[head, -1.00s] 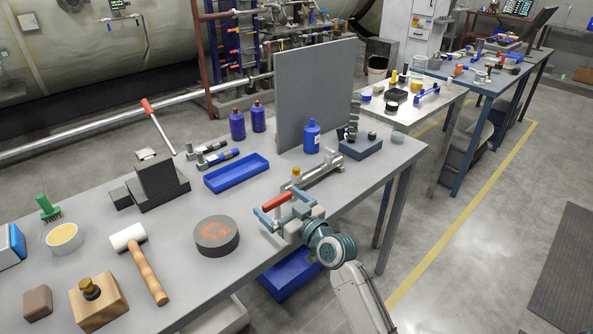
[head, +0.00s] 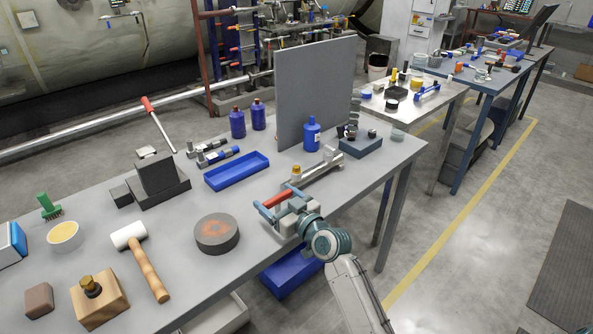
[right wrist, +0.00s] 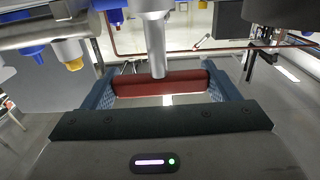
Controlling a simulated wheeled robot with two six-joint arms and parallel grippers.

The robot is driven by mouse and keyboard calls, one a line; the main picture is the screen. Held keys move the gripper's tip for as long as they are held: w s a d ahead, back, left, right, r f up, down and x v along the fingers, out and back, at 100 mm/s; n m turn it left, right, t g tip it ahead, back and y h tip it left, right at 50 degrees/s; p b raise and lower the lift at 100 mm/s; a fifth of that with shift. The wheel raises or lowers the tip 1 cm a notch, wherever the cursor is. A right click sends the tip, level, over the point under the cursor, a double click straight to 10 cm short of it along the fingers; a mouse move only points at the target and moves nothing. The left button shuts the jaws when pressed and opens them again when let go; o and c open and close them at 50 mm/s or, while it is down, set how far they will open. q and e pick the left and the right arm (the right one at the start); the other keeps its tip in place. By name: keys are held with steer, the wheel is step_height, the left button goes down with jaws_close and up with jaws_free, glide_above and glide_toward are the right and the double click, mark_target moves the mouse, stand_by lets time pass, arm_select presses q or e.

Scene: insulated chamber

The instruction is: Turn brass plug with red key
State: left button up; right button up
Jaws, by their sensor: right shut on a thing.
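The red key has a red crossbar handle (head: 277,199) and a grey metal shank. My right gripper (head: 275,208) is shut on the handle at the front edge of the table. In the right wrist view the red handle (right wrist: 160,84) spans between my blue fingers (right wrist: 160,92), and the shank (right wrist: 156,45) runs up from it. A brass plug (head: 296,171) stands on the silver pipe fitting just behind the key; its brass end also shows in the right wrist view (right wrist: 72,54). Key and plug look apart. My left gripper is not in view.
A grey upright panel (head: 316,95) and a blue bottle (head: 311,134) stand behind the fitting. A blue tray (head: 237,171) and a dark round block (head: 217,233) lie to the left. A wooden block (head: 99,301) with a brass-topped knob is at front left.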

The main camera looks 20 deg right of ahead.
steer(key=shift+r, duration=0.1)
steer(key=shift+r+p, duration=2)
steer(key=shift+r, duration=0.45)
steer(key=shift+f, duration=0.1)
